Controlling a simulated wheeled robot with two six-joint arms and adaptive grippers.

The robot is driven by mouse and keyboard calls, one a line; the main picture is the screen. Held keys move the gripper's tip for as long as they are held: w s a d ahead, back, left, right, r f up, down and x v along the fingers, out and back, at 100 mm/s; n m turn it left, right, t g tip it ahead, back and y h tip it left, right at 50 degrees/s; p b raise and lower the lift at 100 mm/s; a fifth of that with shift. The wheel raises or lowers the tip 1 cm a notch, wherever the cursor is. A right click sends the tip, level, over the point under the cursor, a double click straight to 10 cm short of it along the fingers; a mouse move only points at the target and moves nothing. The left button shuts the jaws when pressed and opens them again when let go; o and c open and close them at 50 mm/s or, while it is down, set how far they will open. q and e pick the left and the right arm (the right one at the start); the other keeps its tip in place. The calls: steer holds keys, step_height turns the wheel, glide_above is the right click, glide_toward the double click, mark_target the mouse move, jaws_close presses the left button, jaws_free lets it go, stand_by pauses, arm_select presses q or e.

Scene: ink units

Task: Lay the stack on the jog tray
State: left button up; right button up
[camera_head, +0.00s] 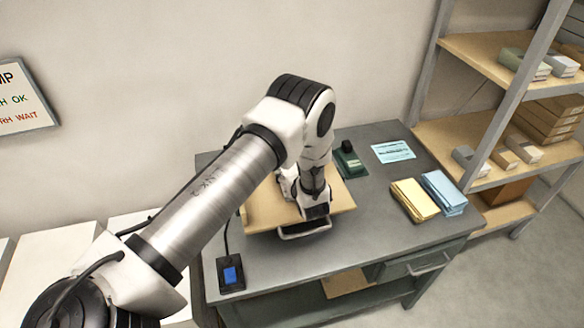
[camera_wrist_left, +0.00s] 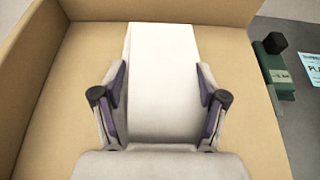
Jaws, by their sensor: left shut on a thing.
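The jog tray (camera_head: 258,218) is a tan wooden tray on the grey bench, partly hidden behind my left arm in the head view. Its bare floor and raised walls fill most of the left wrist view (camera_wrist_left: 65,90). The white stack (camera_wrist_left: 163,45) lies between the fingers of my left gripper (camera_wrist_left: 162,85), which is shut on it from both sides. In the head view my left gripper (camera_head: 312,208) is over the tray, and the arm hides the stack. I cannot tell whether the stack touches the tray floor. My right gripper is in neither view.
A blue printed sheet (camera_head: 394,150), a yellow pile (camera_head: 414,199) and a blue pile (camera_head: 444,193) lie to the right.

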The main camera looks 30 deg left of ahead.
arm_select(q)
steer(key=shift+f+b, duration=0.3)
steer(key=shift+b, duration=0.05)
steer(key=o, duration=1.5)
steer(key=shift+o, duration=0.2)
steer(key=shift+r, duration=0.1)
